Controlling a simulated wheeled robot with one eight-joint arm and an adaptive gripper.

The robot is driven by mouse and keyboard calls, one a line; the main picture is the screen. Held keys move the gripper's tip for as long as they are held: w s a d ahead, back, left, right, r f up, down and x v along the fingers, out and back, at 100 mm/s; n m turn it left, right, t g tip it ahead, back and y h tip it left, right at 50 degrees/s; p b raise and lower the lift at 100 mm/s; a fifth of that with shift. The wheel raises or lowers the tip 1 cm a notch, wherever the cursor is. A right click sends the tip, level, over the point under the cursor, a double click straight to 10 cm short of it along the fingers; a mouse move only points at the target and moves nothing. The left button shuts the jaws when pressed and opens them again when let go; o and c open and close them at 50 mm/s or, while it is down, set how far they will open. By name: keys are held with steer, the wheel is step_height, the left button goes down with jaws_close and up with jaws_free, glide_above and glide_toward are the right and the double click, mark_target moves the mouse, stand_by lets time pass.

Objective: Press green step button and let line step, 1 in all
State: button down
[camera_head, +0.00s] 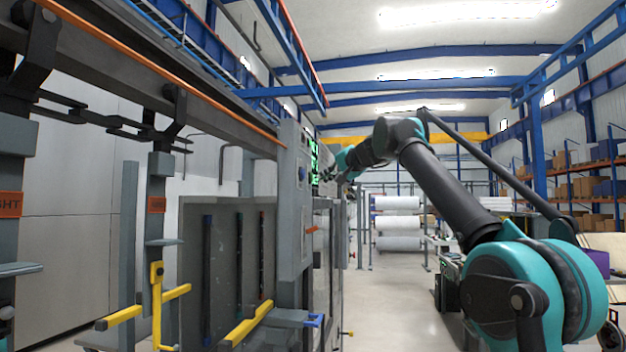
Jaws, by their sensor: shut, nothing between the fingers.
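A grey control post (291,200) stands left of centre, beside the hook line. A dark panel with bright green lit marks (314,162) faces right just behind it. I cannot make out a separate green step button; it may be hidden or too small. My arm reaches from the lower right to the panel. My gripper (328,176) is small and dark at the arm's end, shut and empty, close to the panel's right side. I cannot tell whether it touches the panel. Hook carriers (160,200) hang from the overhead rail (150,75) on the left.
A yellow hook frame (157,290) hangs at the lower left. A grey board with dark strips (225,260) stands behind it. White rolls (398,222) lie on a rack at the back. Shelves with boxes (585,185) line the right. The floor in the middle is clear.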

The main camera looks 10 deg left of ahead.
steer(key=shift+d, duration=0.15)
steer(key=d, duration=0.4)
steer(key=shift+s+d, duration=0.1)
steer(key=shift+d, duration=0.3)
steer(key=shift+f, duration=0.1)
stand_by(0.7)
steer(key=s+d+f+n+g+h, duration=0.1)
steer(key=s+d+f+h, duration=0.2)
steer(key=f, duration=1)
steer(key=s+d+f+n+g, duration=0.1)
steer(key=s+d+f, duration=0.25)
steer(key=f, duration=0.95)
steer(key=s+d+f+n+g+h, duration=0.15)
steer(key=d+f, duration=0.35)
steer(key=f, duration=0.8)
steer(key=s+d+f+g+h, duration=0.1)
steer(key=s+d+f+h, duration=0.1)
steer(key=s+d+f, duration=0.3)
steer(key=s+d+f+g+h, duration=0.1)
steer(key=s+d+f, duration=0.4)
steer(key=s+f, duration=0.9)
steer(key=s+d+f+g+h, duration=0.1)
steer(key=s+d+f+h, duration=0.2)
steer(key=s+f, duration=0.7)
step_height(320, 180, down, 5)
steer(key=shift+s+d+r+m, duration=0.15)
steer(key=shift+d+m, duration=0.2)
steer(key=shift+d, duration=0.9)
